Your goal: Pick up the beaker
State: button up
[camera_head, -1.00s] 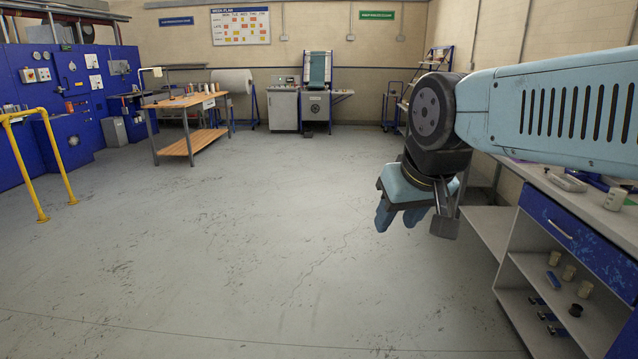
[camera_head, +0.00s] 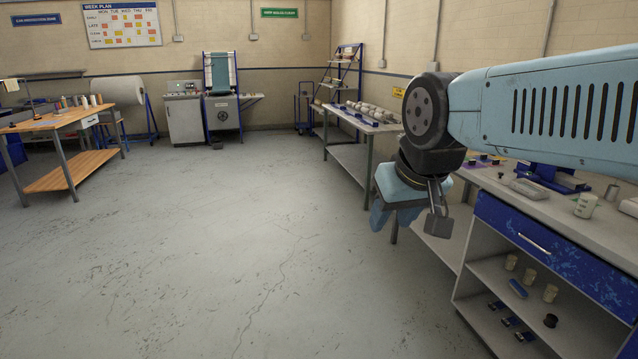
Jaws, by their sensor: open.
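A pale, cup-shaped vessel with marks on its side (camera_head: 586,205), which looks like the beaker, stands upright on the workbench top (camera_head: 560,215) at the right. A smaller grey metal cup (camera_head: 612,191) stands just behind it to the right. My gripper (camera_head: 392,212) hangs from my arm, fingers pointing down, over the floor left of the bench. It is open, with nothing seen between the fingers, and well apart from the vessel.
Another table (camera_head: 355,122) stands behind my gripper, a wooden one (camera_head: 65,119) at the left. The floor between is clear.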

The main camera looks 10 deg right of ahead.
aim_at(586, 203)
jog(key=z, duration=0.3)
jog(key=i, duration=0.9)
jog(key=z, duration=1.15)
jog(key=i, duration=0.7)
jog(key=z, duration=0.35)
jog(key=k, duration=0.85)
jog(key=z, duration=0.2)
jog(key=i, duration=0.85)
jog(key=u, duration=0.15)
